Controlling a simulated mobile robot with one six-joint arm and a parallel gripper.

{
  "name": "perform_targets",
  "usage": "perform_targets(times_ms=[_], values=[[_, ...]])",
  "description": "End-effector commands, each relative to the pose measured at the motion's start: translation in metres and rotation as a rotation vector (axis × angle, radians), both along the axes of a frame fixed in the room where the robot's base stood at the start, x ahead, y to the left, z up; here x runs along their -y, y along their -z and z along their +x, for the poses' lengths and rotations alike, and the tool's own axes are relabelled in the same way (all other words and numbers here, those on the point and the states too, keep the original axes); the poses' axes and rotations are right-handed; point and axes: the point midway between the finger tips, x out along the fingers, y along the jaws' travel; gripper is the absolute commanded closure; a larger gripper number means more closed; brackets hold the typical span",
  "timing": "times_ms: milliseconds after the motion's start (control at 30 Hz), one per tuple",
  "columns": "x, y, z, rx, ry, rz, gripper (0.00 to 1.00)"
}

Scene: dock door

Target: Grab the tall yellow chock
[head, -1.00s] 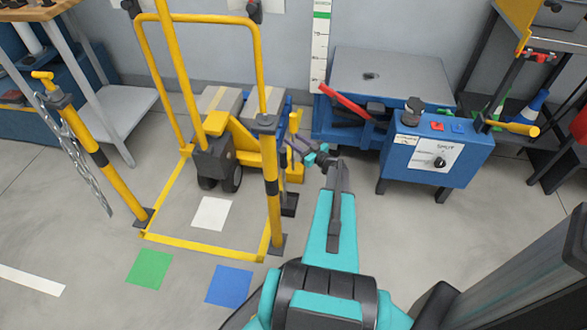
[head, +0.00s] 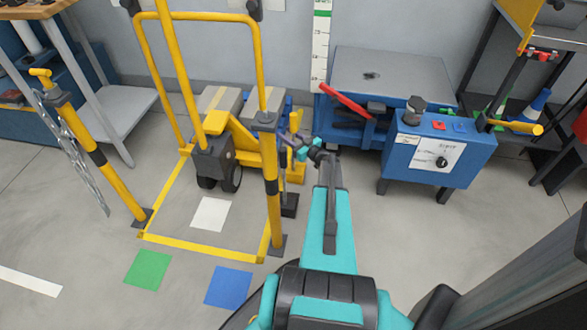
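A yellow upright piece (head: 296,121) stands just behind the right yellow post, and it may be the tall yellow chock. A lower yellow block (head: 295,174) shows beneath it; I cannot tell whether the two are joined. My gripper (head: 288,141) is at the end of the teal arm, pointing left, and overlaps the yellow pieces in the picture. Its fingers are small and partly blend with what lies behind, so I cannot tell whether they are open, shut or touching anything.
The yellow frame's right post (head: 271,190) stands close left of my gripper. A yellow pallet truck (head: 235,141) with grey boxes is behind it. A blue machine (head: 436,157) with a red lever (head: 344,100) is to the right. Floor lies open in front.

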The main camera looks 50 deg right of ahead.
Motion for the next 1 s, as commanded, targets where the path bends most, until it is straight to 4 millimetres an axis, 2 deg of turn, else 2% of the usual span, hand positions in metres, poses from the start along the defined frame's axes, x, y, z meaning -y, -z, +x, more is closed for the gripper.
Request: perform_targets(times_ms=[33,200,1000], values=[[0.0001,0.0001,-0.0001,0.000,0.000,0.000,0.71],[0.0002,0.0001,-0.0003,0.000,0.000,0.000,1.00],[0.0001,0.0003,-0.0006,0.000,0.000,0.000,1.00]])
